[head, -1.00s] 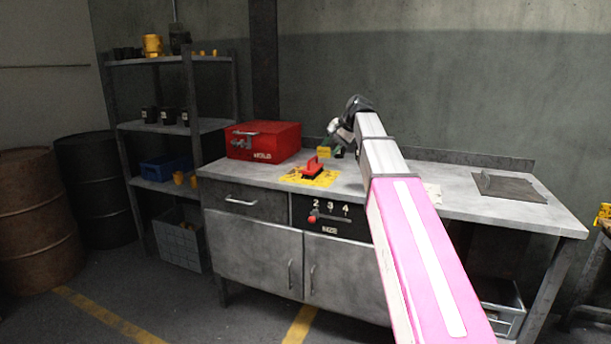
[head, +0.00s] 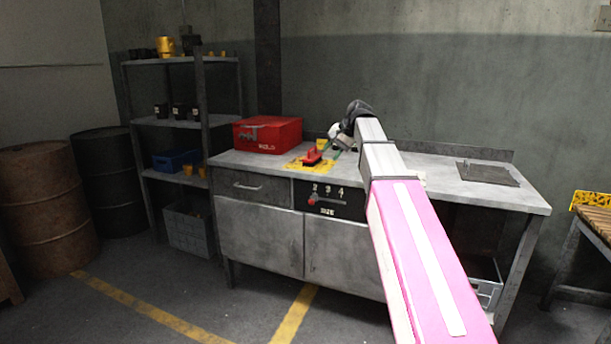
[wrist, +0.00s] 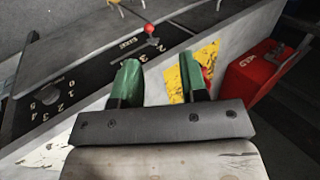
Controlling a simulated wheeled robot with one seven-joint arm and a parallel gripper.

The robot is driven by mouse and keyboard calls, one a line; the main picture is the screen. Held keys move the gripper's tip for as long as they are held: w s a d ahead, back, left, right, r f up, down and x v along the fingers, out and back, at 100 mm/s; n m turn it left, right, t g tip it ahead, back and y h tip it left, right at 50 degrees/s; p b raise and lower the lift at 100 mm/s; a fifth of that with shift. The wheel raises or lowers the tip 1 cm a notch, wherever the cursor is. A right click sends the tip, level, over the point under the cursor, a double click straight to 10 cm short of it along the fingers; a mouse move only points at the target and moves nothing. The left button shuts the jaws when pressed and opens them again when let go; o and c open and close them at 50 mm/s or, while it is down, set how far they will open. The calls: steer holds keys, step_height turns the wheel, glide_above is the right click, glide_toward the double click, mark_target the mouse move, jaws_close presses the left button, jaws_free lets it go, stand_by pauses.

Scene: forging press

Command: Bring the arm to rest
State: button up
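My arm reaches out over the grey workbench (head: 450,192), with its pink and white links crossing the head view. My gripper (wrist: 160,80) shows in the wrist view with two green fingers set apart and nothing between them. In the head view the gripper is small and partly hidden by the wrist, above the bench near a red-handled block (head: 313,157). That block stands on a yellow marked patch (head: 297,165). In the wrist view the right finger covers part of the yellow patch (wrist: 180,82).
A red box (head: 267,135) stands at the bench's back left. A lever with a red knob (head: 312,199) sits on the numbered front panel. A flat dark plate (head: 487,174) lies at the right. Shelving (head: 180,122) and barrels (head: 45,200) stand left; a wooden-topped table (head: 595,217) stands right.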

steer(key=s+d+f+n+h, duration=0.1)
steer(key=s+d+f+h, duration=0.1)
steer(key=s+f, duration=0.7)
steer(key=s+d+f+n+g+h, duration=0.1)
steer(key=s+d+f, duration=0.3)
steer(key=f, duration=1.6)
steer(key=s+d+f+n+g+h, duration=0.1)
steer(key=s+d+f+n+h, duration=0.1)
steer(key=s+f, duration=1.1)
steer(key=shift+s+d+f+h, duration=0.35)
steer(key=shift+d+f+h, duration=0.2)
steer(key=shift+f, duration=0.3)
